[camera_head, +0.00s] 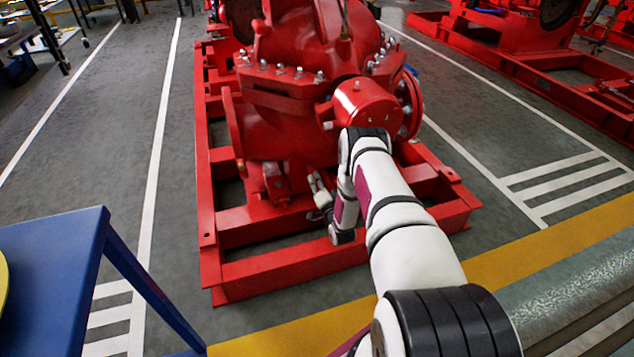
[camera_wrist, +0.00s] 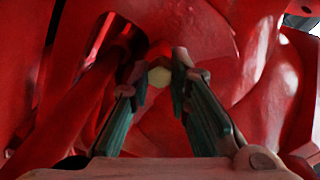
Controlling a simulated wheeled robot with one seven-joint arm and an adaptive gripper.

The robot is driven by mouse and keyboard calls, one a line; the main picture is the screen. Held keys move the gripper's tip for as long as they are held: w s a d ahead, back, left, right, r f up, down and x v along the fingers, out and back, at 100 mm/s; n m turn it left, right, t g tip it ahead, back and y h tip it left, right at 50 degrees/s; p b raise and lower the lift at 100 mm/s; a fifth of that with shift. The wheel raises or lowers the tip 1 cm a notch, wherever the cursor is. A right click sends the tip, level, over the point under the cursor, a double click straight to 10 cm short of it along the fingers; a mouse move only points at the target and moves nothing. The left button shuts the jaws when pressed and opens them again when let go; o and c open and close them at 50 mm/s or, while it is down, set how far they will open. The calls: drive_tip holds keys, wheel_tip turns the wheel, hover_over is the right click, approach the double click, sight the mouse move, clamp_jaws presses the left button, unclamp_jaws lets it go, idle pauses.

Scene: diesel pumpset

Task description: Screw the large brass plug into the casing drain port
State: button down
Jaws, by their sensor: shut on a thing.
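My gripper (camera_head: 318,189) is low beside the red pump casing (camera_head: 285,130). In the wrist view my gripper (camera_wrist: 158,84) has its two fingers closing in on a small pale, brass-coloured plug head (camera_wrist: 159,76) and is shut on it. The plug points away from me toward a short red boss (camera_wrist: 160,52) on the casing. The boss looks like the drain port, and the plug's head is in line with it. The plug's thread and the port's opening are hidden, so I cannot tell how deep the plug sits. The plug is too small to make out in the head view.
A red base frame (camera_head: 330,270) surrounds the pump's foot, with its rails close to my forearm. Red casing walls lie close on both sides in the wrist view. A blue table (camera_head: 50,280) stands at the lower left. Grey floor is clear left of the frame.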

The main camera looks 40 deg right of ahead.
drive_tip(key=shift+w+d+r+m, duration=0.1)
drive_tip(key=shift+w+m, duration=0.05)
drive_tip(key=shift+m, duration=0.25)
drive_tip(key=c, duration=1.4)
unclamp_jaws()
drive_tip(key=v, duration=1.2)
